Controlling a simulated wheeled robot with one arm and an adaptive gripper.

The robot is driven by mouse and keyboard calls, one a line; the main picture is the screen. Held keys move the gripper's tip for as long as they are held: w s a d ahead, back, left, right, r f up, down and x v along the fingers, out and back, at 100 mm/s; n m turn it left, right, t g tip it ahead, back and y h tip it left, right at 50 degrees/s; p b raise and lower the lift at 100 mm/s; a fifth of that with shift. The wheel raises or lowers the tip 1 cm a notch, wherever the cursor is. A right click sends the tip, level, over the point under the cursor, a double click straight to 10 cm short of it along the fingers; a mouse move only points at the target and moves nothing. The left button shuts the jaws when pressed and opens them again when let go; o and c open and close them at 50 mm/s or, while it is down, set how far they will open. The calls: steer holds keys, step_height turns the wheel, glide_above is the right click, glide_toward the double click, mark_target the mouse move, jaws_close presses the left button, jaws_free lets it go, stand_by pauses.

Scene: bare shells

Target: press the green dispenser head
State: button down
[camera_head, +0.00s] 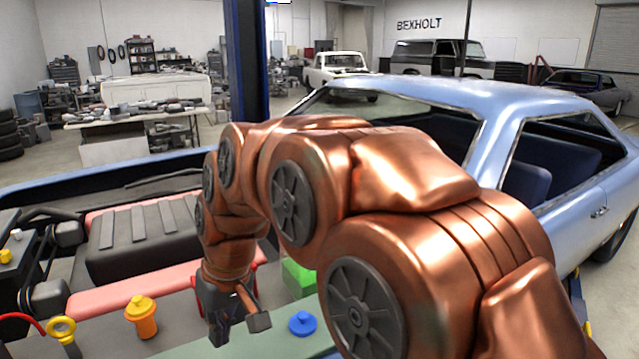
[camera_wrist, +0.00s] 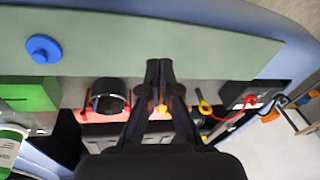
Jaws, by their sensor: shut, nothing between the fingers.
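In the wrist view a container with a green part (camera_wrist: 10,138) and a white label is cut off by the lower left edge; it may be the dispenser, but its head does not show clearly. I cannot make it out in the head view, where my arm covers much of the middle. A green block (camera_head: 299,278) stands behind my gripper in the head view and at the left in the wrist view (camera_wrist: 28,94). My gripper (camera_head: 238,327) is shut and empty, pointing down over the car's front edge. Its fingertips (camera_wrist: 160,70) are to the right of the green things in the wrist view.
A blue knob (camera_head: 302,323) sits on the pale green strip (camera_wrist: 150,42). An orange fitting with a yellow cap (camera_head: 142,315) and a yellow ring (camera_head: 62,330) stand left of my gripper. A black round part (camera_wrist: 108,97) with red sides lies between gripper and green block.

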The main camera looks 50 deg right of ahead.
steer(key=w+d+r+m+t, duration=0.1)
steer(key=w+d+r+t, duration=0.2)
steer(key=w+d+r, duration=0.5)
steer(key=d+r+m+t+h, duration=0.1)
steer(key=d+r, duration=0.4)
steer(key=d, duration=1.1)
steer(key=w+d+r+m+t+h+b, duration=0.1)
steer(key=d+r+t+h, duration=0.2)
steer(key=d, duration=1.4)
step_height(320, 180, up, 3)
steer(key=shift+d+f+t, duration=0.15)
steer(key=shift+d+t, duration=0.05)
steer(key=shift+t, duration=0.1)
steer(key=s+f+p+x, duration=0.1)
steer(key=f+p+x, duration=0.1)
steer(key=x, duration=1.1)
steer(key=shift+s+a+p, duration=0.3)
steer(key=shift+s+p, duration=0.1)
steer(key=shift+p, duration=0.5)
